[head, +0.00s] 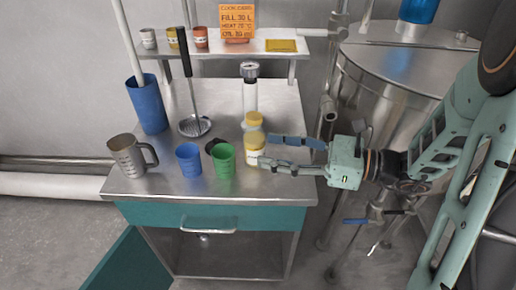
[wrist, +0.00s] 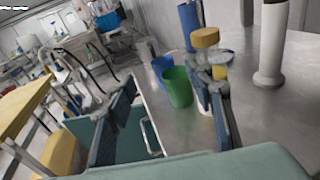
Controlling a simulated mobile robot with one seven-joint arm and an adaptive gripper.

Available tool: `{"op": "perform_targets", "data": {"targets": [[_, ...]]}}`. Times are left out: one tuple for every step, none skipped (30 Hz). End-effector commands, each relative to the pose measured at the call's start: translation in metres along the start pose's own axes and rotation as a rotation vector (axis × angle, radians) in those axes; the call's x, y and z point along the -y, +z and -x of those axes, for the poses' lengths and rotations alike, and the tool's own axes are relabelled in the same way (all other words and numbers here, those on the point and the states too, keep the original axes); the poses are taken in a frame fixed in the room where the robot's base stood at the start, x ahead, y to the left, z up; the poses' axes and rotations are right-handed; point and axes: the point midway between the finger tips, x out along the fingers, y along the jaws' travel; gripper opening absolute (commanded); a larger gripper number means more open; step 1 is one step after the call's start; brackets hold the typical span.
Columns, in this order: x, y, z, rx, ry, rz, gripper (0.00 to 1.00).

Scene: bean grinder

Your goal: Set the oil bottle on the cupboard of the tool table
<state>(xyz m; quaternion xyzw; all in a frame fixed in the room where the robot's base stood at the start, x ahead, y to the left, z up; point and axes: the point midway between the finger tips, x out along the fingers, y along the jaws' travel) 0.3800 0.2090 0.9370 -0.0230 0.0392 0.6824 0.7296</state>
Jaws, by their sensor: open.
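Two yellow-capped containers stand close together at the right of the tool table (head: 200,180). The nearer bottle (head: 254,153) has a pale label; the other container (head: 253,121) is just behind it. I cannot read which one is the oil bottle. My gripper (head: 266,151) is open and level, its fingertips just right of the nearer bottle. In the wrist view a yellow cap (wrist: 205,38) shows above the right finger, which hides most of the body below. The cupboard (head: 232,252) under the teal drawer stands open, its teal door (head: 130,262) swung out to the left.
A blue cup (head: 188,160) and green cup (head: 223,162) stand left of the bottles. A steel jug (head: 128,155), tall blue container (head: 147,103), ladle (head: 194,126) and gauge post (head: 250,90) are also on the table. A large steel tank (head: 390,70) stands at right.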

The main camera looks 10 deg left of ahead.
Motion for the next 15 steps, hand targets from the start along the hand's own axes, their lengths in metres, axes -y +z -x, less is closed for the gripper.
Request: {"op": "perform_targets", "data": {"targets": [[0.016, 0.003, 0.011, 0.03, -0.07, 0.002, 0.49], [0.024, 0.006, 0.016, 0.046, -0.104, 0.004, 0.49], [0.032, 0.01, 0.022, 0.062, -0.142, 0.006, 0.49], [0.037, 0.012, 0.026, 0.072, -0.164, 0.008, 0.49], [0.04, 0.014, 0.028, 0.079, -0.179, 0.009, 0.49], [0.044, 0.016, 0.029, 0.087, -0.194, 0.011, 0.49], [0.046, 0.017, 0.028, 0.09, -0.201, 0.011, 0.49], [0.047, 0.018, 0.025, 0.092, -0.203, 0.012, 0.49], [0.048, 0.019, 0.02, 0.093, -0.204, 0.012, 0.49], [0.049, 0.019, 0.015, 0.093, -0.202, 0.012, 0.49], [0.05, 0.02, 0.01, 0.093, -0.202, 0.012, 0.49], [0.051, 0.02, 0.003, 0.092, -0.201, 0.012, 0.49], [0.052, 0.021, -0.002, 0.092, -0.201, 0.012, 0.49], [0.053, 0.021, -0.006, 0.093, -0.201, 0.012, 0.49], [0.054, 0.021, -0.011, 0.092, -0.2, 0.012, 0.49]]}}
